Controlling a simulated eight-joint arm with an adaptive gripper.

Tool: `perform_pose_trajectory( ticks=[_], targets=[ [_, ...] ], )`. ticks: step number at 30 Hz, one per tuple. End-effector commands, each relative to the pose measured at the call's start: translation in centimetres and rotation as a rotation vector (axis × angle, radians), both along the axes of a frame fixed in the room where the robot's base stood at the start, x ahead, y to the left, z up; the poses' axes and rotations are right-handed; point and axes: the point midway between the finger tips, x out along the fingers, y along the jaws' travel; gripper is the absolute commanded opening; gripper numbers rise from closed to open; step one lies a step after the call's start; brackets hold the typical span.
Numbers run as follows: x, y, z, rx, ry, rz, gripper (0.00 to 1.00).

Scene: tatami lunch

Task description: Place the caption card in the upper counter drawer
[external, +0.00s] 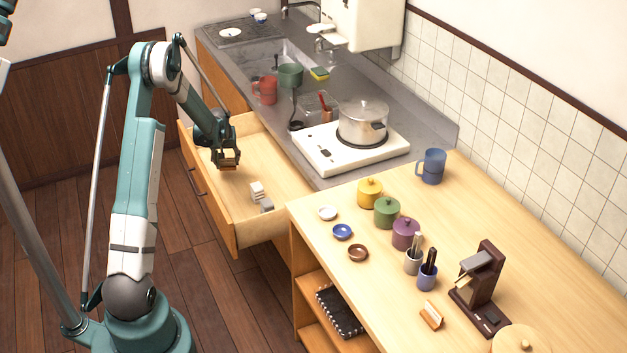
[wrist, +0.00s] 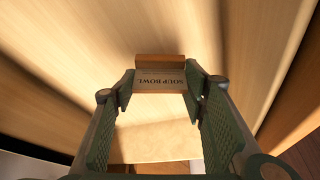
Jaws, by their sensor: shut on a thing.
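The caption card (wrist: 160,82) is a small wooden piece with a pale face reading "SOUP BOWL", upside down in the wrist view. My gripper (wrist: 160,90) is shut on it, with a green pad at each side. In the external view my gripper (external: 228,158) points down inside the outline of the open upper counter drawer (external: 215,215), near its left end, with the card (external: 229,168) at its fingertips. I cannot tell whether the card touches the drawer floor. The drawer is pulled well out and its pale wooden floor is mostly bare.
Small white and grey blocks (external: 259,196) lie in the drawer, right of my gripper. A similar wooden card stand (external: 431,315) sits on the wooden counter (external: 375,290). A pot (external: 362,122) stands on the white stove (external: 335,160) behind the drawer.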

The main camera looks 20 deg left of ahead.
Motion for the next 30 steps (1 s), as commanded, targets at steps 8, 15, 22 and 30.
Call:
perform_pose_trajectory(
  ticks=[8,15,22,30],
  targets=[
    [0.0,0.0,-2.3,0.000,0.000,0.000,0.34],
    [0.0,0.0,-3.8,0.000,0.000,0.000,0.34],
    [0.0,0.0,-3.7,0.000,0.000,0.000,0.34],
    [0.0,0.0,-4.0,0.000,0.000,0.000,0.52]
  ],
)
